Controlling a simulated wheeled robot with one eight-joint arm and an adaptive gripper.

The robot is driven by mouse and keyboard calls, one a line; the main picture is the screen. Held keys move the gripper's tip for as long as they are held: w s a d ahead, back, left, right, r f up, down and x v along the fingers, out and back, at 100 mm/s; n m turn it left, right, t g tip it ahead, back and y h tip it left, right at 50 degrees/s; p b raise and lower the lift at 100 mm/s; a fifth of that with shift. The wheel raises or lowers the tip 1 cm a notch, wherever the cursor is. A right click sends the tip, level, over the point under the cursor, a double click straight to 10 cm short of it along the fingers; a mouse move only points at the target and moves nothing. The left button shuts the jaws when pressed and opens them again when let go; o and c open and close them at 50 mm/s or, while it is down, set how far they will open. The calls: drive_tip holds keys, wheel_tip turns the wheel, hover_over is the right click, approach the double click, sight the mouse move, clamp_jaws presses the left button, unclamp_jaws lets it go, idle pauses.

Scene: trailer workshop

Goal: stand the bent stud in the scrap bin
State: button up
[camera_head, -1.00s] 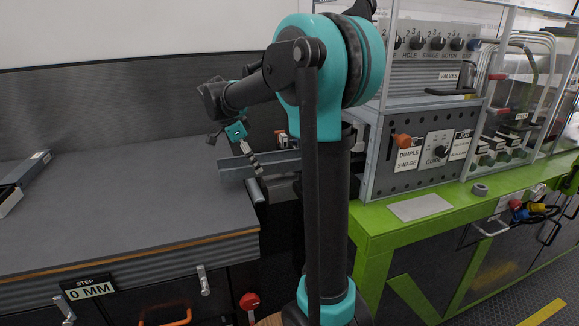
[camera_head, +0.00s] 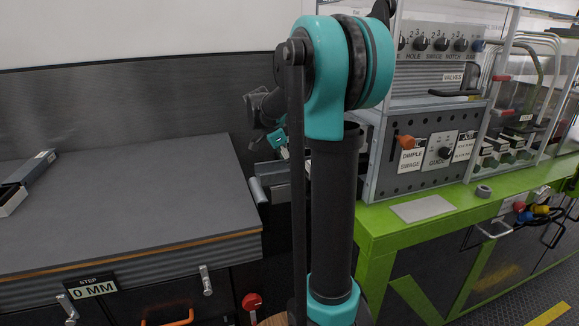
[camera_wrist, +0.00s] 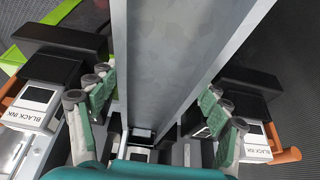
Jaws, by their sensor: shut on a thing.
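The stud is a long grey metal channel. In the wrist view the stud (camera_wrist: 165,55) runs from between the fingers up past the top edge. My gripper (camera_wrist: 157,88) is shut on it, with green finger pads on both sides. In the head view my gripper (camera_head: 278,138) is small and partly hidden behind my own arm. A short piece of grey channel, apparently the stud (camera_head: 270,169), shows just below it. The stud's far end and any bend are not visible. I cannot make out the scrap bin in either view.
A grey worktop (camera_head: 110,205) fills the left. A green bench (camera_head: 385,230) with a dimple and swage panel (camera_head: 428,152) stands at the right. A grey roller (camera_head: 258,190) lies at the worktop's right edge. White boxes marked BLACK INK (camera_wrist: 30,105) flank the fingers in the wrist view.

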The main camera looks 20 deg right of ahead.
drive_tip(key=o, duration=1.2)
drive_tip(key=shift+c, duration=0.2)
drive_tip(key=v, duration=1.2)
drive_tip(key=shift+s, duration=0.15)
